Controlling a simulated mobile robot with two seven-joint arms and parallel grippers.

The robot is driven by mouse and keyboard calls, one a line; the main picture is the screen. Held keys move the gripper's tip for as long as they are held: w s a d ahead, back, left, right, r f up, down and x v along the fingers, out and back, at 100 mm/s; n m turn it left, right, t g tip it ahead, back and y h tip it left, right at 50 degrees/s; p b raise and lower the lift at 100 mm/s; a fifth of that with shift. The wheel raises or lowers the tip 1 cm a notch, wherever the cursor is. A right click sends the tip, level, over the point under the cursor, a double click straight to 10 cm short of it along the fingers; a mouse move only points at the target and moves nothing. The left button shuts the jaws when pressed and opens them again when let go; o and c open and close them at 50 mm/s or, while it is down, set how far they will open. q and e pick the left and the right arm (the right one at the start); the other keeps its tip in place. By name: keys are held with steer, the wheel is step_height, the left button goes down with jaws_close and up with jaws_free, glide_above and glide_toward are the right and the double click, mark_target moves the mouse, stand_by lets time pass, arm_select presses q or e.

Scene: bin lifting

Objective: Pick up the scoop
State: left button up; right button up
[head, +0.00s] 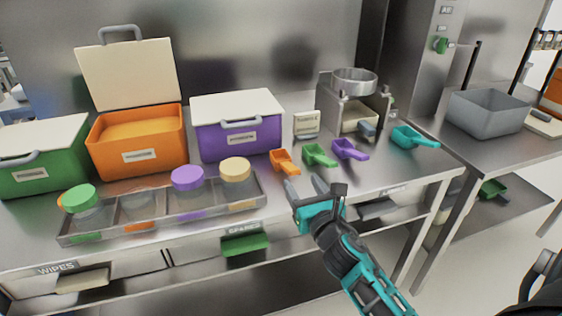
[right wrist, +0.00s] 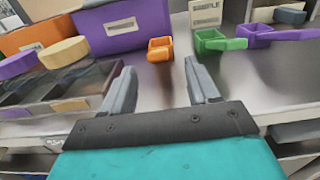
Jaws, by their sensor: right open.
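Several scoops lie in a row on the steel counter. In the head view they are an orange scoop (head: 285,162), a green scoop (head: 319,155), a purple scoop (head: 350,149) and a larger teal scoop (head: 414,138). My right gripper (head: 307,188) is open and empty in front of the orange and green scoops, apart from them. In the right wrist view the orange scoop (right wrist: 160,49) lies beyond and between the open fingers (right wrist: 164,88). The green scoop (right wrist: 219,41) and purple scoop (right wrist: 262,35) are to its right. My left gripper is not in view.
A clear divided tray (head: 160,217) with coloured-lid jars lies left of the gripper. Behind stand a green bin (head: 44,166), an open orange bin (head: 160,150) and a purple bin (head: 240,138). A steel machine (head: 340,108) stands behind the scoops. A grey tub (head: 488,114) is at right.

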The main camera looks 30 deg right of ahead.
steer(key=shift+x, duration=3.5)
steer(key=shift+a, duration=0.1)
steer(key=c, duration=1)
steer(key=shift+r, duration=0.1)
step_height(320, 180, up, 13)
steer(key=p, duration=0.5)
step_height(320, 180, up, 7)
glide_above(292, 168)
steer(key=shift+s, duration=0.1)
